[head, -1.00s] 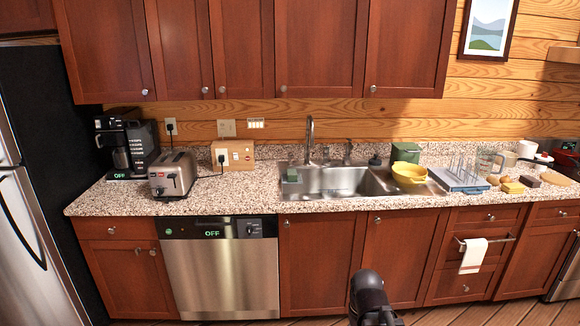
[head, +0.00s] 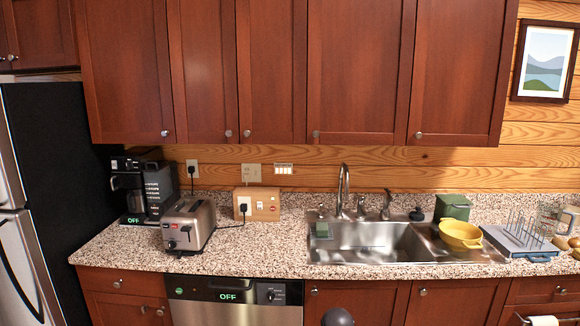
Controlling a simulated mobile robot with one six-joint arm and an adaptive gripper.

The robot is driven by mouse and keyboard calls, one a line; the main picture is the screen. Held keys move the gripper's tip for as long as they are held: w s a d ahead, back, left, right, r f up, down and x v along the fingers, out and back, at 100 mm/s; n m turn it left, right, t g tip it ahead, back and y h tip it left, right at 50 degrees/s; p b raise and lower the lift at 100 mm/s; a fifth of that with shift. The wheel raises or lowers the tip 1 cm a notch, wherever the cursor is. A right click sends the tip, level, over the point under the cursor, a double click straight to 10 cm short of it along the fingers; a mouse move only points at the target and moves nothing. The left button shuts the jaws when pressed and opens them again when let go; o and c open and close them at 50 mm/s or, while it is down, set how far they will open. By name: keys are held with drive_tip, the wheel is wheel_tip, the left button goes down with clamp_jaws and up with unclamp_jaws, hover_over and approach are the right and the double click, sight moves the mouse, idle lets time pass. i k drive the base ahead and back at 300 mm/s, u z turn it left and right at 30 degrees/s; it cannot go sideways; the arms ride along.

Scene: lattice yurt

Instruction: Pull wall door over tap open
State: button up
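The wall door over the tap (head: 358,65) is a closed reddish-brown wooden panel in the upper row of cabinets. Its round metal knob (head: 316,133) is at its lower left corner. The metal tap (head: 343,187) rises behind the sink, below this door. Another closed wall door (head: 458,70) adjoins on the right, with its knob (head: 418,135) at its lower left. Only a dark rounded piece of my arm shows at the bottom edge, far below the door. My gripper's fingers are not visible.
The speckled counter (head: 270,245) runs below the cabinets. It carries a coffee maker (head: 143,188), a toaster (head: 188,222), a sink (head: 365,240) with a yellow colander (head: 460,235), and a dish rack (head: 520,238). The space in front of the wall doors looks clear.

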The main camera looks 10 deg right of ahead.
sight(360, 53)
drive_tip(key=u, duration=0.4)
drive_tip(key=i, duration=1)
drive_tip(key=u, duration=0.35)
